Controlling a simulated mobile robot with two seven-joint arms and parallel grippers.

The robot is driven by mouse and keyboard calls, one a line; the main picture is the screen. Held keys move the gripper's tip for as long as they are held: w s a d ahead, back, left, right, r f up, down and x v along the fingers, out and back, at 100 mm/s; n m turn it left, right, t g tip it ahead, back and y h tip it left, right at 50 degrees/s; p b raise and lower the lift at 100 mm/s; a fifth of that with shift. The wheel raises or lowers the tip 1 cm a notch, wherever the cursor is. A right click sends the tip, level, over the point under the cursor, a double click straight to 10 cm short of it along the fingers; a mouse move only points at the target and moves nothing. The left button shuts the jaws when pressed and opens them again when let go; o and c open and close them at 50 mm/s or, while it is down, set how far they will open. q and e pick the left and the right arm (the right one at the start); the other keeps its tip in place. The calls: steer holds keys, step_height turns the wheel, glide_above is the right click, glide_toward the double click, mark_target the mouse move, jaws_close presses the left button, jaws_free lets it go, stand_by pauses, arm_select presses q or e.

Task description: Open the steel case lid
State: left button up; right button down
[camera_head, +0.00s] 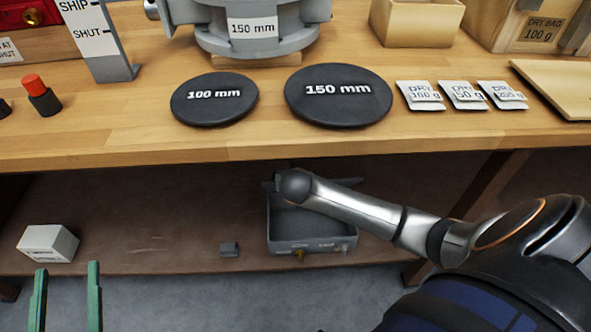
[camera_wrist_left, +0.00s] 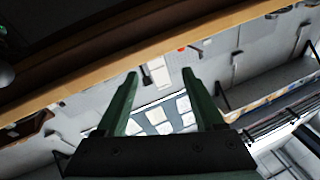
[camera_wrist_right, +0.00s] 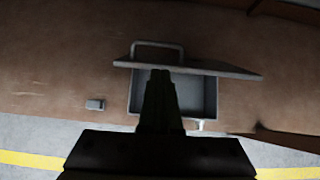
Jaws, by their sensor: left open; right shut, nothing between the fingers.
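The grey steel case (camera_head: 312,246) sits on the lower shelf, its front latches facing me. Its inside shows and looks empty where I can see. In the right wrist view the case (camera_wrist_right: 197,95) has its lid (camera_wrist_right: 215,70) raised, seen nearly edge-on, with a handle (camera_wrist_right: 157,44) on it. My right gripper (camera_wrist_right: 160,73) is shut and empty, its fingers over the left part of the case opening, tips near the lid. Whether they touch it I cannot tell. In the head view my right arm hides part of the case and lid. My left gripper (camera_head: 66,266) is open and empty, away at lower left.
The wooden bench top (camera_head: 130,145) overhangs the shelf (camera_head: 150,225). A small grey block (camera_head: 229,249) lies left of the case, and a white box (camera_head: 48,243) stands at far left. Discs (camera_head: 338,96) and dry packets (camera_head: 420,95) lie on the bench.

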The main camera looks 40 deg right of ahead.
steer(key=b+x, duration=0.4)
steer(key=x, duration=0.4)
steer(key=shift+w+f+b, duration=0.1)
steer(key=shift+f+b, duration=0.25)
steer(key=shift+f, duration=0.05)
steer(key=shift+w+d+f+b, duration=0.3)
steer(key=shift+w+f, duration=0.05)
steer(key=shift+w, duration=0.1)
arm_select(q)
steer(key=s+d+r+m+t+h, duration=0.1)
steer(key=s+r+m+t+h, duration=0.2)
steer(key=s+r+m+h, duration=0.3)
step_height(320, 180, up, 5)
steer(key=s+h, duration=0.1)
steer(key=h, duration=0.2)
steer(key=shift+d+m, duration=0.3)
steer(key=shift+d, duration=0.05)
